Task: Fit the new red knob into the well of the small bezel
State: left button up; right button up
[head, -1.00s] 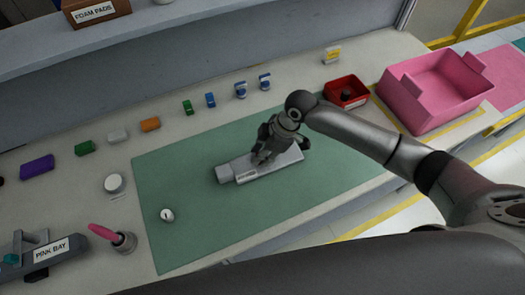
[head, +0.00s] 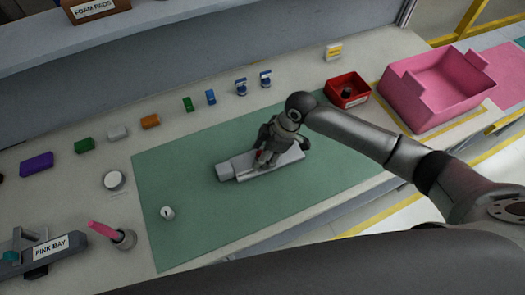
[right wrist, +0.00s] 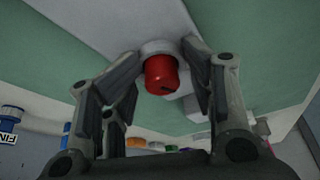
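The red knob (right wrist: 161,75) stands at a round pale bezel (right wrist: 158,47) on the underside-facing surface of the grey dashboard module in the right wrist view. How deep it sits cannot be told. My right gripper (right wrist: 163,62) has its fingers apart on both sides of the knob, with a visible gap at each side. The gripper hides most of the bezel there. My left gripper is not in view.
A white round piece (head: 167,213) lies on the green mat (head: 200,240). A red tray (head: 347,101) holding a dark piece and a pink bin (head: 430,108) stand to the right. Several small coloured blocks line the back.

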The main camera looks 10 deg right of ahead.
jog(key=shift+s+r, duration=0.1)
jog(key=shift+r, duration=0.2)
jog(key=w+b+v, duration=0.1)
jog(key=v, duration=1.1)
jog(key=shift+s+r, duration=0.4)
jog(key=shift+r, duration=0.1)
